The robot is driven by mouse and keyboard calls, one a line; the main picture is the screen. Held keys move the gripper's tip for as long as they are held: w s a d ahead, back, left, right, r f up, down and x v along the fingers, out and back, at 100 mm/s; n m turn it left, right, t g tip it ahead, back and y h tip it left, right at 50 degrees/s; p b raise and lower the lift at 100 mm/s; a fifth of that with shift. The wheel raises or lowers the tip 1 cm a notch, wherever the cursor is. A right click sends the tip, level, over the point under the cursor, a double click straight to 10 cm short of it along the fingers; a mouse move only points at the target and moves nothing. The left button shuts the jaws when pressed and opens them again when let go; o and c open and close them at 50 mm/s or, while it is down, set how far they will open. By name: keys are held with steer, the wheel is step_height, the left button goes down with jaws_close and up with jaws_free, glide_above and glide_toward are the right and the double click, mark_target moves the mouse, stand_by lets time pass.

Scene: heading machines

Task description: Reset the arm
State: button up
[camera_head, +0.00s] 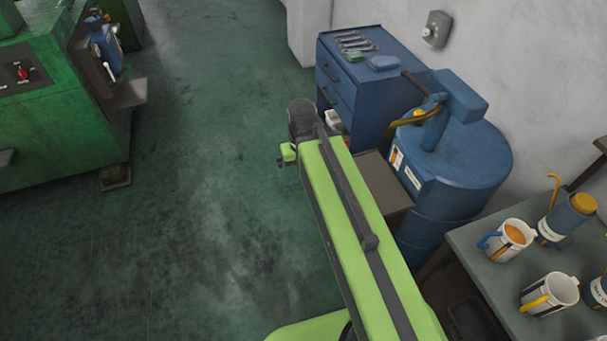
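My green arm reaches up from the bottom of the view, leaning to the left, over the floor. Its far end has a dark rounded joint near the blue cabinet. My gripper (288,154) seems to be the small green part with a dark tip at the arm's far left side. Its fingers are too small and too hidden to tell whether they are open or shut. I see no object held there.
A blue drum (462,170) with a pump and a blue tool cabinet (337,86) stand close to the right of my arm. A grey table (480,262) with mugs is at lower right. A green machine (60,130) stands at left. The green floor (200,220) between is clear.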

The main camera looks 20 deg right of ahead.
steer(key=shift+f, duration=0.1)
step_height(320, 180, down, 6)
steer(key=b, duration=0.6)
steer(key=shift+f, duration=0.15)
stand_by(0.5)
